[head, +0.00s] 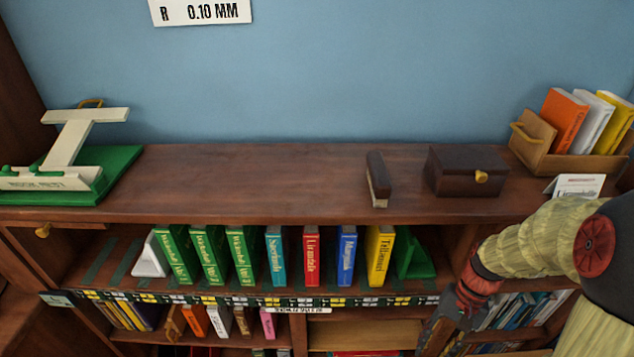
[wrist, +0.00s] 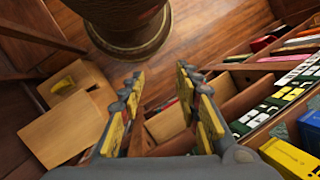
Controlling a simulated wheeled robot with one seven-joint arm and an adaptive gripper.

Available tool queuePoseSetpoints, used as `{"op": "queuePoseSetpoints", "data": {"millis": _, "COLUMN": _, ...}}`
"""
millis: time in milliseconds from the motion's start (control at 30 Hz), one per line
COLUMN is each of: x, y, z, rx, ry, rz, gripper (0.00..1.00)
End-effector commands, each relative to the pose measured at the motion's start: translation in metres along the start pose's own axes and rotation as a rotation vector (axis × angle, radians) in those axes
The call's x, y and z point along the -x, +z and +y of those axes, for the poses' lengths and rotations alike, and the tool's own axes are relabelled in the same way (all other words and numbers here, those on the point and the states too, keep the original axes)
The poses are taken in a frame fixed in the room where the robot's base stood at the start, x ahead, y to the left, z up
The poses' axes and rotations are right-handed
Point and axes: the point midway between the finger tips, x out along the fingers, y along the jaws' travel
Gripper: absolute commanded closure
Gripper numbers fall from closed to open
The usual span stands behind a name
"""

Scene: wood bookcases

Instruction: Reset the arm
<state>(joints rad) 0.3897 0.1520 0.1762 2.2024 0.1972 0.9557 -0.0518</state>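My arm comes in from the right of the head view, in front of the bookcase, and bends down. My gripper (head: 437,335) hangs low at the bottom edge there, partly cut off. In the wrist view my gripper (wrist: 160,90) points down, its two yellow-padded fingers apart with nothing between them. Beyond the fingers are the wood floor (wrist: 200,60) and the lower shelves.
The bookcase top (head: 260,180) holds a green-based book rest (head: 75,165), a brush (head: 378,180), a dark box (head: 467,172) and a book crate (head: 575,155). Coloured books (head: 310,255) stand below. In the wrist view, an open wooden box (wrist: 75,85) sits left and a round pedestal (wrist: 125,25) stands ahead.

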Motion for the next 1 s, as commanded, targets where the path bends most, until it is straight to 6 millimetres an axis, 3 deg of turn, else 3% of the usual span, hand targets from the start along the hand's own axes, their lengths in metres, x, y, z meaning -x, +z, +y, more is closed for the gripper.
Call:
{"op": "queuePoseSetpoints", "data": {"millis": 100, "x": 0.034, "y": 0.020, "z": -0.007, "rx": 0.056, "ry": 0.049, "rz": 0.105, "gripper": 0.67}}
{"op": "queuePoseSetpoints", "data": {"millis": 400, "x": 0.103, "y": 0.071, "z": -0.025, "rx": 0.222, "ry": 0.133, "rz": 0.356, "gripper": 0.67}}
{"op": "queuePoseSetpoints", "data": {"millis": 800, "x": 0.184, "y": 0.146, "z": -0.061, "rx": 0.433, "ry": 0.126, "rz": 0.684, "gripper": 0.67}}
{"op": "queuePoseSetpoints", "data": {"millis": 1000, "x": 0.212, "y": 0.169, "z": -0.077, "rx": 0.501, "ry": 0.098, "rz": 0.784, "gripper": 0.67}}
